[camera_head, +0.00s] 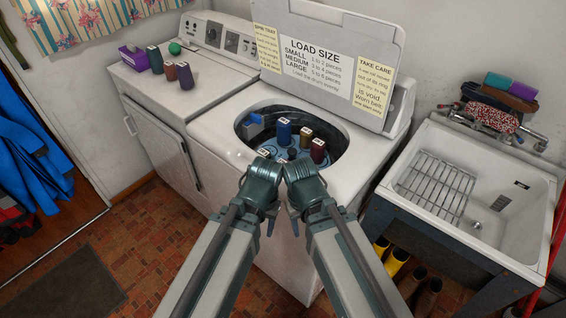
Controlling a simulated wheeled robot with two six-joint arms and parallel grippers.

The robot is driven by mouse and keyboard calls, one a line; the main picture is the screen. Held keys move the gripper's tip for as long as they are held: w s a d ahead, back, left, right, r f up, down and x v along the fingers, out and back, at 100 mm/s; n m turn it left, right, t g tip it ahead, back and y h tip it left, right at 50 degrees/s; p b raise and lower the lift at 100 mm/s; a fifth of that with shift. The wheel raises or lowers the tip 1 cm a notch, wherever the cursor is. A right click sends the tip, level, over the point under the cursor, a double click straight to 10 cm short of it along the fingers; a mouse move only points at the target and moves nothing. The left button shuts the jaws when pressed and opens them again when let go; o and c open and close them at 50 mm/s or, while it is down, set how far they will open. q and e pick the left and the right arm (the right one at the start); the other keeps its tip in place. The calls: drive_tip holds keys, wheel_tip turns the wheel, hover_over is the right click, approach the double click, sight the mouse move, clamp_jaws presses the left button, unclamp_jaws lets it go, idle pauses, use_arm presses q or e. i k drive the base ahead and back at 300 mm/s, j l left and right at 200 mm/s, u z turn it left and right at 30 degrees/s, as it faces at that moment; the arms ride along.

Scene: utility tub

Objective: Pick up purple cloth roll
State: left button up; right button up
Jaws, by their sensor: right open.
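The purple cloth roll (185,76) stands upright on top of the left white machine, near its front right part. A reddish roll (169,71) and a dark teal roll (155,60) stand beside it, towards the back left. My left gripper (262,183) and right gripper (301,184) are close together in front of the open washer, well to the right of and nearer than the purple roll. The right gripper is open, and I see nothing held in it. The left gripper's fingers are not clear enough to tell their state.
The open washer drum (291,141) holds blue, yellow and red rolls. Its raised lid (328,60) stands behind. A purple box (133,59) and green ball (175,48) are at the machine's back. A sink (530,237) with a wire rack (436,187) is at right.

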sight(185, 77)
drive_tip(key=i+j, duration=0.15)
drive_tip(key=j, duration=0.25)
drive_tip(key=i+j+u, duration=0.1)
drive_tip(key=j, duration=0.3)
drive_tip(key=i+j, duration=0.2)
drive_tip(key=j, duration=0.2)
drive_tip(key=i+j, duration=0.2)
drive_tip(key=j, duration=0.2)
drive_tip(key=i+u, duration=0.1)
drive_tip(key=i, duration=0.4)
